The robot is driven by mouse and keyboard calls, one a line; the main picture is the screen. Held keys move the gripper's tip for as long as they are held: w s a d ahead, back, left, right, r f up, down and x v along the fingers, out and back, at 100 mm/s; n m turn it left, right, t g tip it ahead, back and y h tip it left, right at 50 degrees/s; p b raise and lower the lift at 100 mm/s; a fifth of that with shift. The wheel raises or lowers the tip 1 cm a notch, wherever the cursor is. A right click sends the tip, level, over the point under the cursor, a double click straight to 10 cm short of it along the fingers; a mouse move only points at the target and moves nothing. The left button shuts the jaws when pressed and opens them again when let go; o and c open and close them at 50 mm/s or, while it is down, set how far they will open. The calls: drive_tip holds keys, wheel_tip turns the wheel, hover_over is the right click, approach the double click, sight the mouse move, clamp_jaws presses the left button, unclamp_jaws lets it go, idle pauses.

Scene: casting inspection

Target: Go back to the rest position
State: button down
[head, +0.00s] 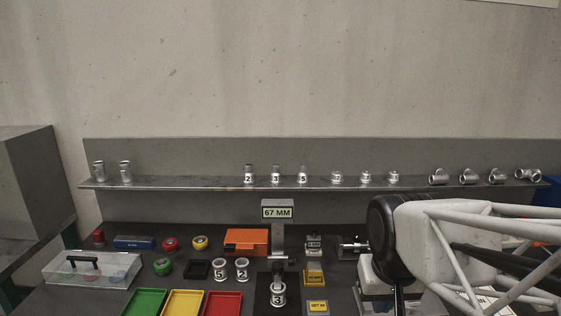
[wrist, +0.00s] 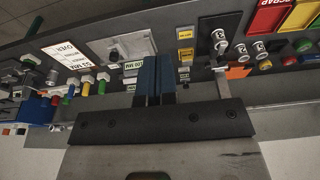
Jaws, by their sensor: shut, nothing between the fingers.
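My gripper (wrist: 156,62) shows in the wrist view as two blue fingers side by side on a wide dark bar. The fingers are together and hold nothing. They point over the bench and are not touching anything that I can make out. In the head view my arm fills the right side, and the gripper itself cannot be made out there.
A gauge with a "67 MM" display (head: 277,212) stands mid-bench, a casting marked 3 (head: 278,294) below it. Two numbered castings (head: 219,270) stand left of it. Green (head: 146,302), yellow and red trays lie in front. A shelf (head: 210,185) with several castings runs behind.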

drive_tip(key=s+d+f, duration=0.1)
drive_tip(key=s, duration=0.4)
drive_tip(key=shift+s+d, duration=0.15)
drive_tip(key=shift+s, duration=0.25)
